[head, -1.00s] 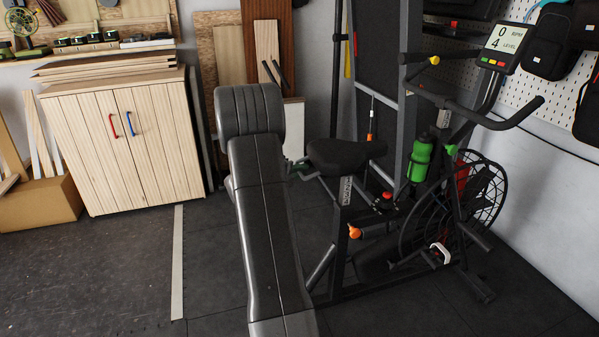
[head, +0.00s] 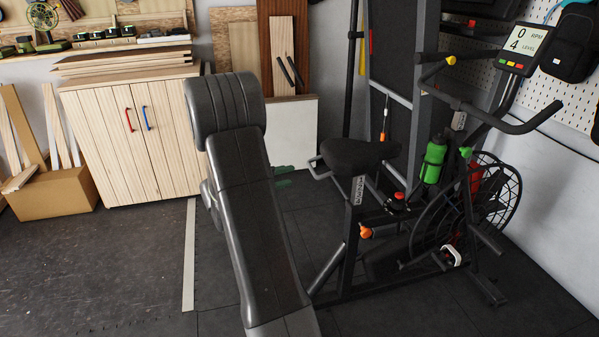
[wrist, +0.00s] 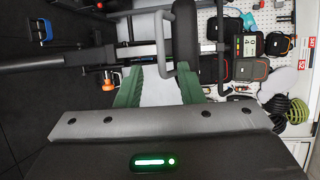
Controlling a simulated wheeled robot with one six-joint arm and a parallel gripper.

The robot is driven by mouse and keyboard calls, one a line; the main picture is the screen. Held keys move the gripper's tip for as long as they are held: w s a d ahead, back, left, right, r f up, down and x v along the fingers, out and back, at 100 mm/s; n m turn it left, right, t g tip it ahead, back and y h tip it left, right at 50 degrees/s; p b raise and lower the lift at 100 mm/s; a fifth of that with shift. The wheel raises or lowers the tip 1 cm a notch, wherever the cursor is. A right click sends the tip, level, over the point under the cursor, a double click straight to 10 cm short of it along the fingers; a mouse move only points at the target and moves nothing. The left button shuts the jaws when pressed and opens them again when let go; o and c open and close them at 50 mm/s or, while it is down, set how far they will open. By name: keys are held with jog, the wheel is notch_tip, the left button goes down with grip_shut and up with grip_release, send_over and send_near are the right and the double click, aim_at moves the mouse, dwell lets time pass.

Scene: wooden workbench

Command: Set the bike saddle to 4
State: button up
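The exercise bike's black saddle (head: 360,154) tops a post carrying a pale marked scale (head: 358,190); its numbers are too small to read. An orange knob (head: 366,231) sits on the seat tube below, and also shows in the wrist view (wrist: 112,79). A grey loop bar (head: 318,170) shows just left of the saddle. My gripper (wrist: 160,88) is open and empty, its green fingers wide apart. In the head view its green tips (head: 284,183) show left of the saddle, apart from it, partly hidden behind my arm. In the wrist view the saddle post lies sideways beyond the fingers.
The bike's handlebar (head: 500,122), display (head: 523,47) reading 0 and level 4, green bottle (head: 433,162) and fan wheel (head: 490,200) stand right of the saddle. A wooden cabinet (head: 135,140) and cardboard box (head: 55,194) stand left. Floor between them is clear.

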aim_at(313, 172)
jog(key=shift+v, duration=1.5)
jog(key=shift+f, duration=0.1)
jog(key=b+x, duration=0.1)
jog(key=x, duration=1.3)
jog(key=shift+b, duration=0.35)
jog(key=shift+f+b, duration=0.2)
jog(key=shift+b, duration=0.1)
jog(key=shift+s, duration=0.1)
